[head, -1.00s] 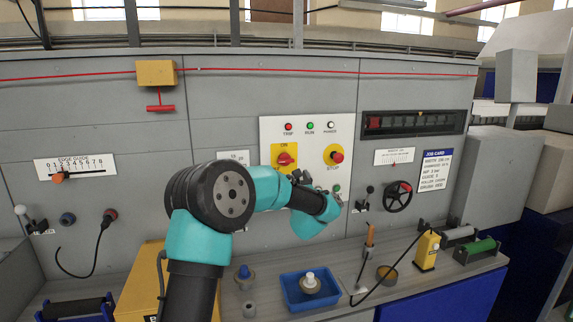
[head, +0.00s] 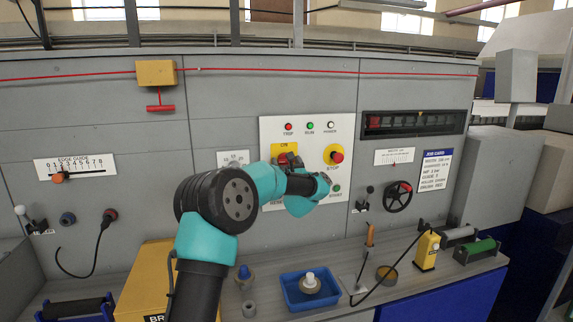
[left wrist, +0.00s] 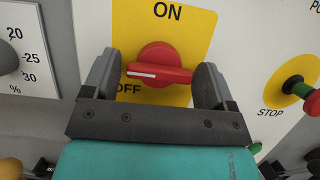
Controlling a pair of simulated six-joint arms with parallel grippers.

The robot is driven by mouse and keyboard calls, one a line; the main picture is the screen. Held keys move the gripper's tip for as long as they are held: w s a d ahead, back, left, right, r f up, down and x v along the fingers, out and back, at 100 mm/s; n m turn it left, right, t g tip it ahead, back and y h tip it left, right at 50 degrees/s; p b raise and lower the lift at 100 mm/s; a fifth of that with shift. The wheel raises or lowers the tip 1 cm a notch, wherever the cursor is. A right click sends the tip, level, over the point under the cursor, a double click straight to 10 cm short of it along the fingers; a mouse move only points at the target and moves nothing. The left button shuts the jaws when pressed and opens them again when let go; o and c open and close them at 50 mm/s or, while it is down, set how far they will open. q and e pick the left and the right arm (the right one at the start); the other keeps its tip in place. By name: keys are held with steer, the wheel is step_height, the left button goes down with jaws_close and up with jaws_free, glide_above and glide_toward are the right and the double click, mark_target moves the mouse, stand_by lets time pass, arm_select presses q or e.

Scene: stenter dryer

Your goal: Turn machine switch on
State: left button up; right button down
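The machine switch is a red rotary knob (left wrist: 160,66) on a yellow plate (left wrist: 195,30) marked ON at the top and OFF at lower left. Its handle lies nearly level, with the white mark at its left end, just above OFF. My left gripper (left wrist: 158,72) is open, one finger on each side of the knob; a gap shows at the left, while contact at the right is unclear. In the head view the knob (head: 282,158) is partly hidden by my left wrist. My right gripper is in neither current view.
A red STOP button (head: 337,157) on a yellow disc sits right of the switch. Lamps line the panel above (head: 310,126). A handwheel (head: 398,197) is farther right.

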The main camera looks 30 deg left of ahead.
arm_select(q)
steer(key=c, duration=0.7)
steer(key=shift+m+t+h, duration=0.3)
steer(key=shift+m, duration=0.3)
steer(key=m+h, duration=0.1)
steer(key=m, duration=0.1)
steer(key=m+t, duration=0.1)
steer(key=m, duration=0.2)
steer(key=shift+s+h, duration=0.1)
steer(key=shift+h, duration=0.3)
steer(key=m+h, duration=0.1)
steer(key=m, duration=0.2)
steer(key=m+t+h, duration=0.1)
steer(key=m+h, duration=0.1)
steer(key=m, duration=0.1)
steer(key=shift+a, duration=0.1)
steer(key=m+h, duration=0.1)
steer(key=m, duration=0.2)
steer(key=m+h, duration=0.1)
steer(key=m, duration=0.2)
steer(key=shift+r+g+h, duration=0.2)
steer(key=shift+g+h, duration=0.1)
steer(key=shift+m+g+h, duration=0.4)
steer(key=shift+m+g, duration=0.2)
steer(key=shift+m, duration=1.4)
